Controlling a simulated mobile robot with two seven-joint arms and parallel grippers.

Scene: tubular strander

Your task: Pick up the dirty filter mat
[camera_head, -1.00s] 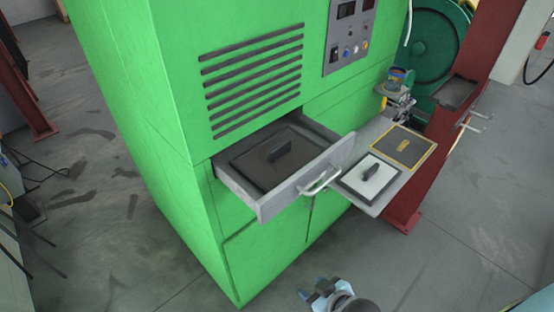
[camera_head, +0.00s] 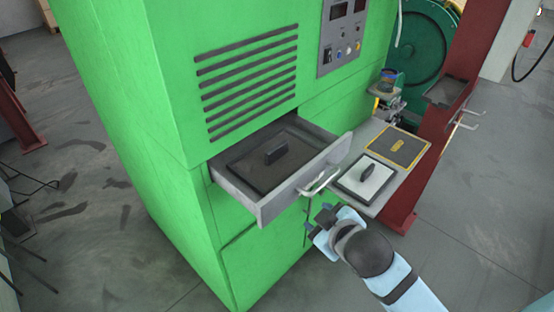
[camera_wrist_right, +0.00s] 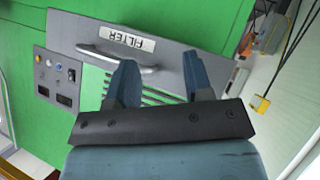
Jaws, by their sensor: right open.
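The dirty filter mat (camera_head: 252,168) is a dark, grey-brown framed panel with a black grip (camera_head: 276,155) on top. It lies flat in the pulled-out drawer (camera_head: 262,207) of the green cabinet. My right gripper (camera_head: 317,220) is open and empty, in front of the drawer's right front corner and lower than its handle, apart from the mat. In the right wrist view its two fingers (camera_wrist_right: 160,78) stand apart before the drawer front with its handle and FILTER label (camera_wrist_right: 127,40). The mat is hidden there. My left gripper is not in view.
A side shelf (camera_head: 362,133) right of the drawer holds a white mat (camera_head: 378,184) with a black grip and a yellow-edged dark pad (camera_head: 398,146). The drawer handle (camera_head: 320,183) juts out near my right gripper. A red post (camera_head: 432,160) stands beyond the shelf.

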